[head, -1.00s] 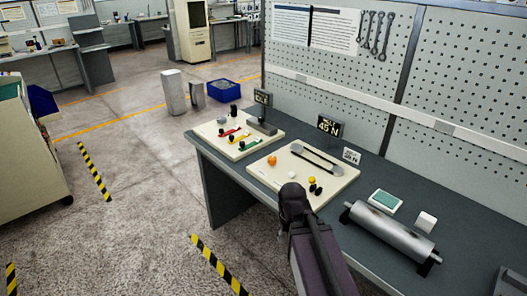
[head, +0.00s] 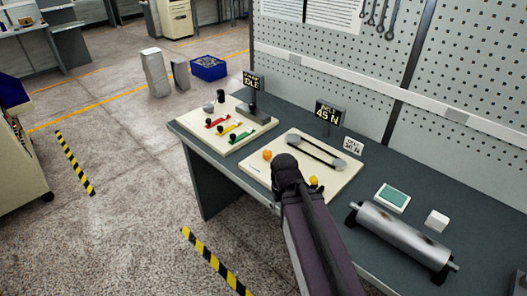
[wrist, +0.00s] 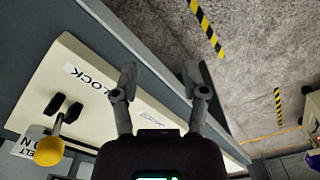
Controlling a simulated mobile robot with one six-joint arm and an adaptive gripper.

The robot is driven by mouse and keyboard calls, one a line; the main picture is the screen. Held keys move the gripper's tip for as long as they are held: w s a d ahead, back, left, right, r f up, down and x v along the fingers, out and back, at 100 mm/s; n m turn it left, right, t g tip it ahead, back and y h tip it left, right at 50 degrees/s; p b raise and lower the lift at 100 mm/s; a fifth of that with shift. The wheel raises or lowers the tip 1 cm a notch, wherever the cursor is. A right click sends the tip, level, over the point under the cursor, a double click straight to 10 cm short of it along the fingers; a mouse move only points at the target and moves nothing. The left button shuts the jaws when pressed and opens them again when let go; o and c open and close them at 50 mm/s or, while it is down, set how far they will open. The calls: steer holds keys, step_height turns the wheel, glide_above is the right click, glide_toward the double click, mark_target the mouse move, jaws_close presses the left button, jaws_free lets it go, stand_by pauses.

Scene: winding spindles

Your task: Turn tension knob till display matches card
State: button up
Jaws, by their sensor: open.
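The dark display (head: 327,114) stands behind the cream belt panel (head: 262,179) and reads 45 N. A small white card (head: 353,146) is right of it; its number is too small to read surely. The panel bears an orange ball knob (head: 267,155) and a yellow ball knob (head: 313,181), partly behind my arm. I cannot tell which knob sets tension. In the wrist view, the yellow ball (wrist: 48,151) and a black two-lobed knob (wrist: 65,108) lie left of my gripper (wrist: 160,80), near a LOCK label. My gripper is open and empty, its fingers apart, touching no knob.
A second panel (head: 199,138) with coloured levers sits to the left. A metal roller (head: 400,236), a green-topped box (head: 392,198) and a white block (head: 437,220) lie to the right. The pegboard (head: 440,75) closes the back.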

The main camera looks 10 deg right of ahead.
steer(key=shift+d, duration=0.15)
steer(key=o, duration=0.3)
steer(key=shift+o, duration=0.8)
steer(key=shift+w+d+r, duration=0.1)
steer(key=shift+w, duration=0.05)
step_height(320, 180, up, 13)
steer(key=m+p, duration=1.3)
glide_above(267, 152)
steer(key=shift+f, duration=0.35)
step_height(267, 152, down, 13)
steer(key=b, duration=1.4)
steer(key=shift+f, duration=0.2)
